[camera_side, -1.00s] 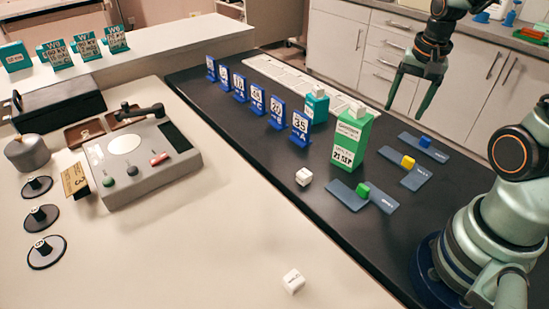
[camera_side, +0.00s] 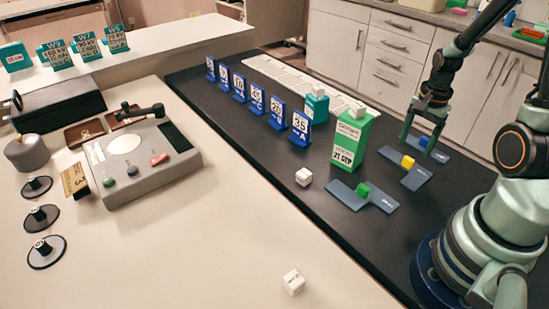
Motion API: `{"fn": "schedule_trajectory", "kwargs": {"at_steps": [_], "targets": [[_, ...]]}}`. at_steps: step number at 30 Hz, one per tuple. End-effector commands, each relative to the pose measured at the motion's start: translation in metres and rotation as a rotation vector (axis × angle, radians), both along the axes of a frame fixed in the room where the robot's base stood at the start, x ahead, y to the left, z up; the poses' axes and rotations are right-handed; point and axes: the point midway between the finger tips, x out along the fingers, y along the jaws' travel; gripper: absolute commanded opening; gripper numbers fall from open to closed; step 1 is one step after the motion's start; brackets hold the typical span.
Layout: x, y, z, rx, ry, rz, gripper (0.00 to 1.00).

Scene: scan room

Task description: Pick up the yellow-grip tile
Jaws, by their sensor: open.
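The yellow-grip tile (camera_side: 417,178) is a flat slate-blue plate with a small yellow block on it, lying on the black mat at the right. My gripper (camera_side: 418,147) points down with its fingers apart and empty, just behind the yellow-grip tile in the picture. Its fingers appear on either side of the blue grip of the farther blue-grip tile (camera_side: 441,156). I cannot tell whether they are around that grip or above it. The yellow grip itself is in clear view, not between the fingers.
A green-grip tile (camera_side: 383,202) lies nearer the camera. A tall green carton (camera_side: 353,140) stands left of the tiles, with a teal box (camera_side: 316,107) behind it. Blue number cards (camera_side: 300,130) stand in a row farther left.

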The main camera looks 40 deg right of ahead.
Motion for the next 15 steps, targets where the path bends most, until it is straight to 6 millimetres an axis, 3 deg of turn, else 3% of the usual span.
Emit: {"fn": "schedule_trajectory", "kwargs": {"at_steps": [9,15], "targets": [[-0.001,-0.004,-0.038,0.003,0.003,0.001,0.72],[-0.001,-0.004,-0.049,0.0,0.0,0.001,0.72]]}}
